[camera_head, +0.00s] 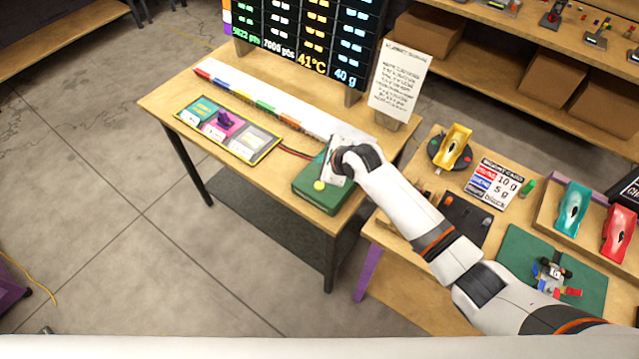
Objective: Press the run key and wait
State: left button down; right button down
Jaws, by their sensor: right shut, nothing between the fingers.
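A green box (309,199) sits at the near right end of the left wooden table, with a round yellow button (319,185) on its top. I cannot tell for certain whether this button is the run key. My right gripper (328,173) is shut and empty, pointing down over the green box just beside the yellow button. I cannot tell whether its tips touch the box. The gripper and wrist hide the back right part of the box. My left gripper is not in view.
A white track strip (224,75) with coloured blocks runs along the table. A panel with coloured fields (239,134) lies before it. A dark display board (283,40) and a paper sign (398,80) stand behind. The right table holds a yellow car (453,147) and a card (494,179).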

jog(key=shift+f, duration=0.15)
jog(key=b, duration=0.7)
send_over(322, 189)
notch_tip(322, 189, down, 6)
jog(key=shift+f, duration=0.25)
jog(key=shift+f+b, duration=0.5)
jog(key=shift+f, duration=0.5)
jog(key=shift+f, duration=0.1)
dwell(0.6)
jog(key=shift+f, duration=0.3)
